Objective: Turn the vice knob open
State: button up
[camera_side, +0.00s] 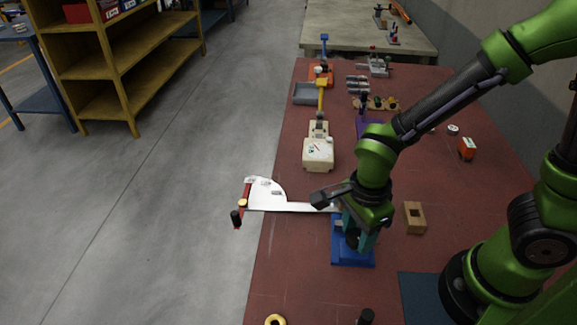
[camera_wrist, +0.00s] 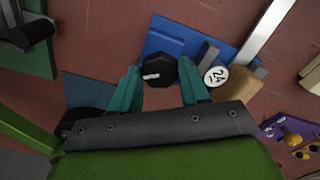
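The black faceted knob (camera_wrist: 160,71) with a white mark on its face shows in the wrist view, in front of a blue base (camera_wrist: 178,40). My gripper (camera_wrist: 158,68) has two teal fingers, one on each side of the knob. They are apart, with a visible gap between each finger and the knob, so they do not look closed on it. In the side view the blue base (camera_side: 352,254) stands on the red table, and my gripper (camera_side: 355,226) is low over it. My wrist hides most of the knob there.
Beside the knob are a round "24" tag (camera_wrist: 215,76) and a tan block (camera_wrist: 240,84). A long pale bar (camera_side: 310,207) runs left to a white quarter dial (camera_side: 266,190) over the table edge. A wooden frame block (camera_side: 414,217) stands right of the base.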

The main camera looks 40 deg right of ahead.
jog(key=c, duration=0.4)
jog(key=shift+n, duration=0.3)
jog(key=n, duration=1.1)
dwell(0.6)
jog(key=o, duration=1)
jog(key=shift+o, duration=0.2)
jog(key=shift+r, duration=0.15)
